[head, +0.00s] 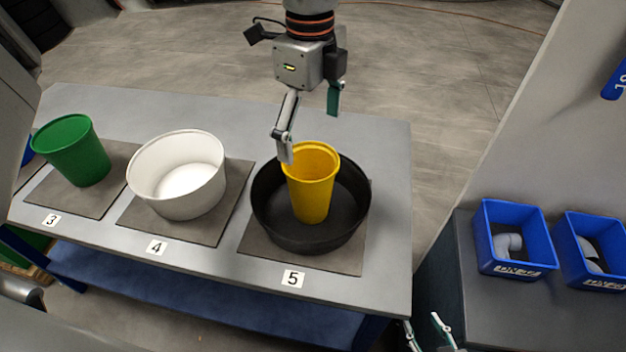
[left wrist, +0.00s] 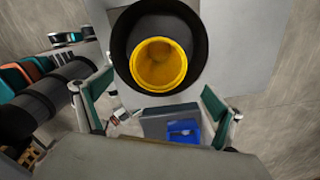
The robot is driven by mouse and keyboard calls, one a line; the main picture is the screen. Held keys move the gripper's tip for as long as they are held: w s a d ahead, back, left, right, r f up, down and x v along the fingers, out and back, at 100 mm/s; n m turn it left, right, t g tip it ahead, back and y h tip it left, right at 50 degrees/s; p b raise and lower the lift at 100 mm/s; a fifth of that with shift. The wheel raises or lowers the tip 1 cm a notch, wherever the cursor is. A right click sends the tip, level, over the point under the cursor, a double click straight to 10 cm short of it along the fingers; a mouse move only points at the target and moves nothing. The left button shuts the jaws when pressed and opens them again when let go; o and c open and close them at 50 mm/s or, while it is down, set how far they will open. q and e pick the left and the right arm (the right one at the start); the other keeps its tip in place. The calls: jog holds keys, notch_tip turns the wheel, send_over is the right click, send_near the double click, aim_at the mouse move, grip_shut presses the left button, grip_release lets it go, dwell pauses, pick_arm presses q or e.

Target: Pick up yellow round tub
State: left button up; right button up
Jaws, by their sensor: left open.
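The yellow round tub (head: 313,185) stands inside a wide black round basin (head: 265,225) on the square mat labelled 5. Its open mouth faces up, and the tub looks empty. My left gripper (head: 309,137) is open above and just behind the tub in the head view; one finger overlaps the tub's left rim there. In the left wrist view the tub (left wrist: 158,65) lies beyond the two spread fingers (left wrist: 148,92), with nothing between them. I cannot tell whether a finger touches the rim. My right gripper (head: 424,326) shows at the bottom edge, fingers apart and empty.
A white tub (head: 178,172) stands on mat 4 and a green tub (head: 73,150) on mat 3, left along the grey table (head: 385,160). Two blue bins (head: 513,235) with grey parts stand on a dark cabinet at right. The table's right end is clear.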

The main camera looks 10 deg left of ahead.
aim_at(310, 162)
pick_arm(q)
jog(key=shift+s+a+f+p, duration=0.1)
jog(key=shift+f+p, duration=0.05)
jog(key=shift+f, duration=1.75)
jog(key=shift+s+f+p, duration=0.1)
jog(key=shift+f+p, duration=0.05)
jog(key=shift+f, duration=1.75)
jog(key=c, duration=1.7)
